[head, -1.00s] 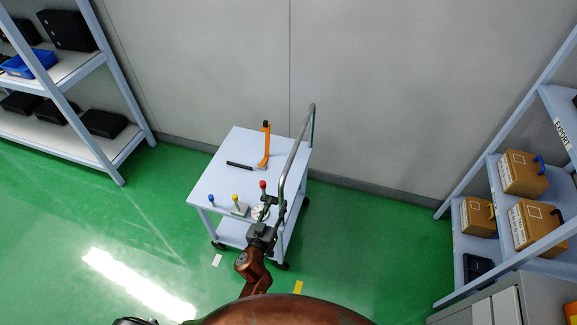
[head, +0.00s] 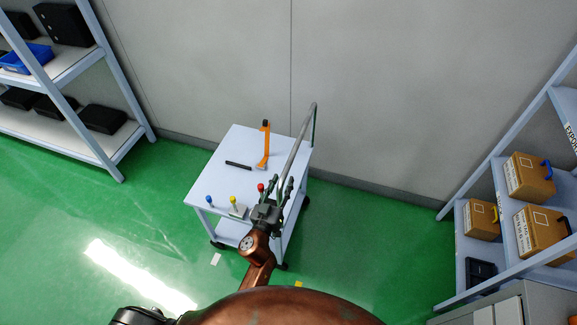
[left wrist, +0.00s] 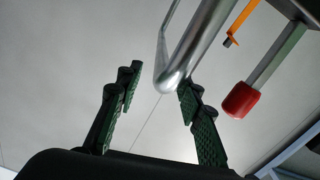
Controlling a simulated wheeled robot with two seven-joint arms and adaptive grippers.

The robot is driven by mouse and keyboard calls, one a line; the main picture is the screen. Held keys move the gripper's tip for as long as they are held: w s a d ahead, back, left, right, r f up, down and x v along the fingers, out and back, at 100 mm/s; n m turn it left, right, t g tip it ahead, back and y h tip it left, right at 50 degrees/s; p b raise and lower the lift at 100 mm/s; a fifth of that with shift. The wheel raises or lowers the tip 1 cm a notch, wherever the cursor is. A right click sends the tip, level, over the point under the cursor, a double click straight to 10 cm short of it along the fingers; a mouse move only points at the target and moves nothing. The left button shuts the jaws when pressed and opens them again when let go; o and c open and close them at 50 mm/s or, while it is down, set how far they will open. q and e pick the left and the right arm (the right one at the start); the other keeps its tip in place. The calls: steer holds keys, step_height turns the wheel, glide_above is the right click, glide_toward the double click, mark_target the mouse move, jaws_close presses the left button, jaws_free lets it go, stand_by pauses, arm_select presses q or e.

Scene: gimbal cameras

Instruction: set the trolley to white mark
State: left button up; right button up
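The pale blue trolley (head: 222,172) stands on the green floor near the grey wall. Its metal handle (head: 297,145) rises along its right side. My left gripper (head: 276,188) is at the near end of the handle. In the left wrist view, its green-padded fingers (left wrist: 160,84) are spread, with the bent handle bar (left wrist: 186,62) between or just beyond the tips; contact cannot be told. The white mark (head: 216,259) lies on the floor just off the trolley's near left corner. My right gripper is not in view.
On the trolley lie an orange tool (head: 265,145), a black rod (head: 238,165) and levers with coloured knobs (head: 233,199). A yellow mark (head: 299,284) is partly hidden by my body. Shelves stand left (head: 75,138) and right (head: 490,185). Floor left of the trolley is clear.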

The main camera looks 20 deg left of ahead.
mark_target(287, 168)
arm_select(q)
steer(key=w, duration=0.5)
steer(key=shift+w+a, duration=0.1)
steer(key=shift+a, duration=0.05)
steer(key=shift+w, duration=0.8)
steer(key=c, duration=0.8)
jaws_close()
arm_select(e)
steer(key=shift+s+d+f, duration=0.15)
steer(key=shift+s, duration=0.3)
